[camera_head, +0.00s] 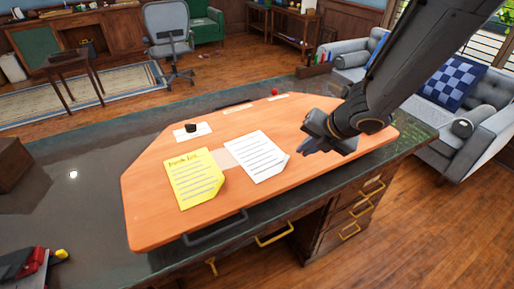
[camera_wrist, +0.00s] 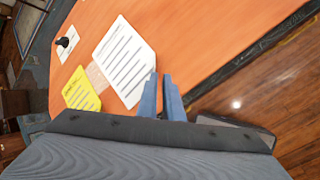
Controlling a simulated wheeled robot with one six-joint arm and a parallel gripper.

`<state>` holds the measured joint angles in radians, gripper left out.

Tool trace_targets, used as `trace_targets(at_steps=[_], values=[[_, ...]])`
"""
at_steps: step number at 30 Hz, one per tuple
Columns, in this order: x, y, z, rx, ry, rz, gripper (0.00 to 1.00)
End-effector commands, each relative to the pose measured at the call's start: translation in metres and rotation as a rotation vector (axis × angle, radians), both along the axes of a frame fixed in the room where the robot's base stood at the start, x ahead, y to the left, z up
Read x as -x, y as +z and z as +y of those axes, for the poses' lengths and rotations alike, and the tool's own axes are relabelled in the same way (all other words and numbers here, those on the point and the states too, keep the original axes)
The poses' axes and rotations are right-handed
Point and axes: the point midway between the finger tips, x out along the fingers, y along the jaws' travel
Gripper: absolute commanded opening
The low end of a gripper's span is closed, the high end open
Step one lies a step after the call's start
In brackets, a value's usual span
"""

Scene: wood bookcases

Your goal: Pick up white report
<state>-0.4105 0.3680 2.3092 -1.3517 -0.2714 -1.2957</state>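The white report (camera_head: 257,156) is a sheet with dark printed lines and a curled corner. It lies flat on the orange desk board, and it also shows in the wrist view (camera_wrist: 124,62). My gripper (camera_head: 308,140) is over the board, to the right of the report and apart from it in the head view. In the wrist view its two blue-grey fingers (camera_wrist: 160,92) stand just right of the report's lower corner, with a narrow gap between them and nothing held.
A yellow lined sheet (camera_head: 195,178) lies left of the report, with a tan patch (camera_head: 223,158) between. A small black object (camera_head: 191,128) sits on a white card behind. A red-and-black object (camera_head: 27,263) is at lower left. The board's (camera_head: 150,215) right part is bare.

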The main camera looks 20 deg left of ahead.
Motion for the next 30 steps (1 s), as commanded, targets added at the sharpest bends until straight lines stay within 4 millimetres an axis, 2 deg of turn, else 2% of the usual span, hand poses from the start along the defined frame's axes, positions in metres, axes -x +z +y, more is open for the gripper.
trace_targets(at_steps=[4, 21, 30], values=[[0.003, -0.007, 0.014, 0.008, 0.086, -0.015, 0.07], [-0.02, -0.057, 0.042, 0.009, 0.081, -0.015, 0.07], [-0.023, -0.063, 0.045, 0.009, 0.08, -0.016, 0.07]])
